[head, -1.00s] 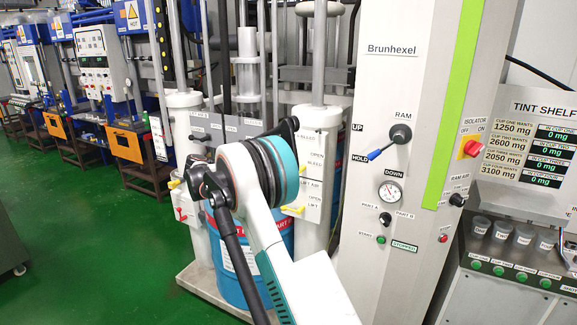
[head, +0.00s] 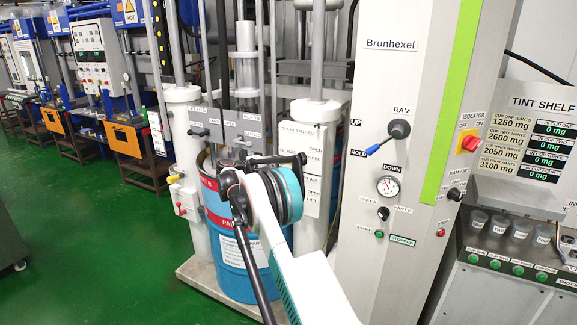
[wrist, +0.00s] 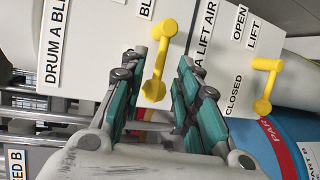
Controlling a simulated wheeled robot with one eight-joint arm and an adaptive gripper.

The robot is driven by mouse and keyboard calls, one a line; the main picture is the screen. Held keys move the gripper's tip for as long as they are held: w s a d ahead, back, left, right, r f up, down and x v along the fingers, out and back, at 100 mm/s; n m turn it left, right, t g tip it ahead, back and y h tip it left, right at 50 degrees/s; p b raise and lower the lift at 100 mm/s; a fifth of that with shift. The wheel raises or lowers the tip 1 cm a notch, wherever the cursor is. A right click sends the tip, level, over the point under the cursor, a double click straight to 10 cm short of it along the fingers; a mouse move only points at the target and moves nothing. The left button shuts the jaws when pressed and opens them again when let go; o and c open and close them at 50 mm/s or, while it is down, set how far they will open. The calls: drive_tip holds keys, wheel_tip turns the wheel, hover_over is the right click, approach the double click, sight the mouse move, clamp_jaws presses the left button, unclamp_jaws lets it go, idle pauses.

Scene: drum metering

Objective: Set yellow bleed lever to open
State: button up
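The yellow bleed lever (wrist: 159,62) is on a white panel marked "DRUM A BL…" (wrist: 85,45) in the wrist view. It lies lengthwise between the two fingers of my gripper (wrist: 157,75). The green-padded fingers are spread apart, with visible gaps on both sides of the lever; I see no clear contact. The label by the lever is partly cut off, so its setting cannot be read. In the head view, the white panel (head: 312,160) stands behind my arm, which hides the lever and most of my gripper.
A second yellow lever (wrist: 265,85), on the lift air part of the panel, is close to the right finger. A blue drum (head: 228,250) stands below. A ram lever with a blue tip (head: 372,151) is on the column to the right. Green floor is open at left.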

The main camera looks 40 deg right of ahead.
sight(288, 163)
drive_tip(key=shift+d+f, duration=0.2)
drive_tip(key=shift+d, duration=0.85)
drive_tip(key=shift+d+f, duration=0.15)
drive_tip(key=shift+d, duration=0.85)
clamp_jaws()
